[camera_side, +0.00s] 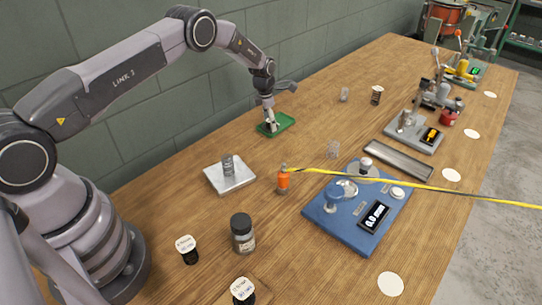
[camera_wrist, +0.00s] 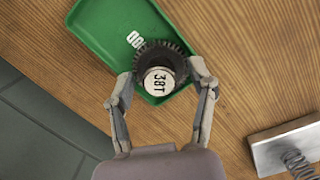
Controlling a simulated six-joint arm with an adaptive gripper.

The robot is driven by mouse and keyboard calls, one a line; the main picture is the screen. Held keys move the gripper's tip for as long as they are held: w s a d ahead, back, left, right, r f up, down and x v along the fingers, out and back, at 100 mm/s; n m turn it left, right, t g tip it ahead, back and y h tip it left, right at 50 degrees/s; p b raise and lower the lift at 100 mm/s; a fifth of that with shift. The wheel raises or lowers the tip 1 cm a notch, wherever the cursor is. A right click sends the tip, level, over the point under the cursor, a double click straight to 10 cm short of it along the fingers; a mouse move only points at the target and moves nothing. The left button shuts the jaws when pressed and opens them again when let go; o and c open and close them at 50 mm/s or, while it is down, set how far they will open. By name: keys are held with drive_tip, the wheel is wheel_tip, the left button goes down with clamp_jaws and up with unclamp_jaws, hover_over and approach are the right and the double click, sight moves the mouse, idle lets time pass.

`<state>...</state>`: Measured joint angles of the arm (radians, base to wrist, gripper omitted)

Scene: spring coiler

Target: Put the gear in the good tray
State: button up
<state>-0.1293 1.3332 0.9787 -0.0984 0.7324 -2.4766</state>
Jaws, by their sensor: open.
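The gear is dark and toothed, with a pale hub marked 38T (camera_wrist: 158,82). It shows in the wrist view over the near part of the green tray (camera_wrist: 98,22), seemingly resting in it. White lettering on the tray floor is partly covered by the gear. My gripper (camera_wrist: 161,76) has its fingers apart, one on each side of the gear; whether they touch it I cannot tell. In the side view my gripper (camera_side: 268,117) is down at the green tray (camera_side: 284,121), and the gear is mostly hidden there by the fingers.
A metal block with a spring (camera_side: 231,177) stands nearer my base. A blue gauge device (camera_side: 340,236) and an orange post (camera_side: 283,180) with a yellow tape stand to the right. Jars (camera_side: 243,237) stand in front. The wall (camera_side: 170,110) runs close behind the tray.

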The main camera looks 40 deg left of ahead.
wheel_tip(320, 180, up, 12)
drive_tip(key=s, duration=0.1)
wheel_tip(320, 180, up, 15)
drive_tip(key=m+t, duration=0.1)
drive_tip(key=m, duration=0.5)
hover_over(266, 128)
drive_tip(key=s+d, duration=0.2)
drive_tip(key=s, duration=0.3)
drive_tip(key=s+d+r+m+t, duration=0.1)
drive_tip(key=s+d+r+m, duration=0.2)
drive_tip(key=s+r+m, duration=0.75)
drive_tip(key=s+d+r+m+t, duration=0.2)
drive_tip(key=s+m, duration=1.2)
drive_tip(key=s, duration=1.4)
drive_tip(key=shift+y, duration=0.3)
